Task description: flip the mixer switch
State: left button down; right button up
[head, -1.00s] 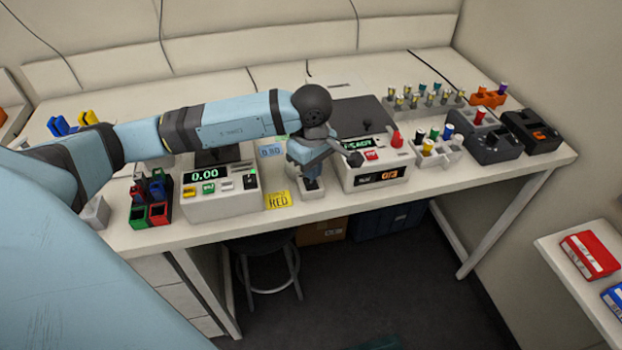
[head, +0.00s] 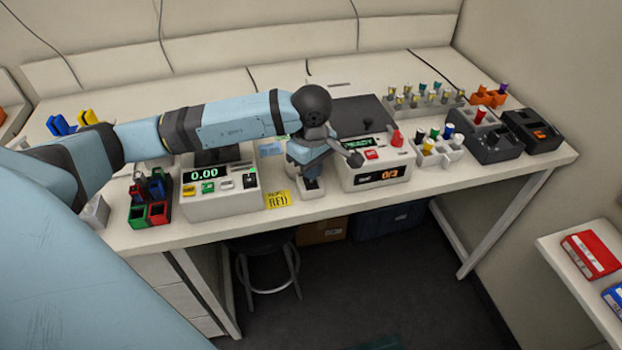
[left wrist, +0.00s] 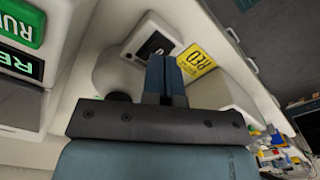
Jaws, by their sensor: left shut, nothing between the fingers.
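A small pale mixer (head: 314,194) stands near the bench's front edge, between two display boxes. Its dark switch plate (head: 312,184) faces up and forward; it also shows in the left wrist view (left wrist: 150,46). My left gripper (head: 306,170) reaches down over the mixer from the left and hides much of it. In the left wrist view its blue fingers (left wrist: 164,68) are together, with nothing between them, and their tips overlap the lower edge of the switch plate. I cannot tell whether they touch it or which way the switch is set. My right gripper is not in view.
A box reading 0.00 (head: 219,199) stands left of the mixer, and a READY box (head: 376,180) stands close on the right. A yellow card (head: 278,199) lies beside the mixer. Tube racks (head: 436,153) stand farther right. The floor in front is open.

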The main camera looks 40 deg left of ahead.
pick_arm(q)
jog(key=shift+f+b, duration=1.05)
jog(key=shift+f, duration=0.15)
dwell(0.4)
jog(key=shift+r, duration=0.2)
jog(key=shift+r+p, duration=0.4)
jog(key=shift+r, duration=0.15)
jog(key=shift+r+p, duration=1.15)
jog(key=shift+r, duration=1.65)
